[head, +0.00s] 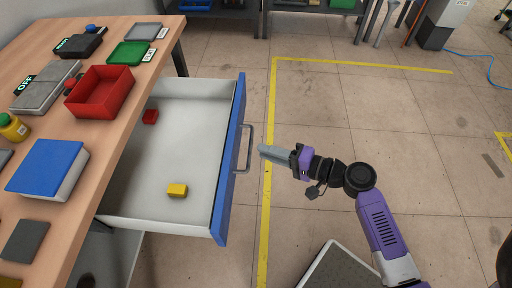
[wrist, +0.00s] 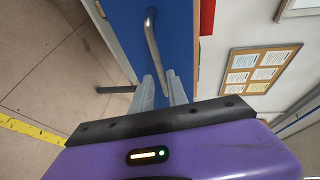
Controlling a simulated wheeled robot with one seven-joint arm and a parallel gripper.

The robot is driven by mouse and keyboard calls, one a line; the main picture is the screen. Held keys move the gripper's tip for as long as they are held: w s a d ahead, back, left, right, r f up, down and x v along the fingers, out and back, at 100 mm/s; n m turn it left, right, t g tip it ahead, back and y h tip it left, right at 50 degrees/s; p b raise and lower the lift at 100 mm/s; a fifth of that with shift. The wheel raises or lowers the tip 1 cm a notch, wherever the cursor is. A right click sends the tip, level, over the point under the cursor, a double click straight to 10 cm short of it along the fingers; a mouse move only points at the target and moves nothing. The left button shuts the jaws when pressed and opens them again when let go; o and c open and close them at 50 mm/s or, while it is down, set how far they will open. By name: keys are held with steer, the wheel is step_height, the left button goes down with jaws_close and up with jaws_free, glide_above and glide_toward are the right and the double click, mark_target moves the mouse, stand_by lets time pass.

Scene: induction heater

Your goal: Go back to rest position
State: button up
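My gripper (head: 264,151) is held out over the floor, just right of the open drawer's metal handle (head: 244,149). In the wrist view, the fingers of my gripper (wrist: 160,82) stand apart with a gap between them, and the handle (wrist: 154,45) lies just ahead of the tips. The fingers look empty, with a small space to the handle in the head view. The drawer (head: 236,150) has a blue front and is pulled out. A red block (head: 150,117) and a yellow block (head: 177,190) lie inside it.
The wooden workbench (head: 60,190) at left carries a red bin (head: 100,92), a blue-lidded box (head: 48,168), a green tray (head: 128,53) and a grey device (head: 45,88). Shelving stands at the back. The floor right of the drawer is mostly clear.

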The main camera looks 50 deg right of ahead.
steer(key=shift+v, duration=0.95)
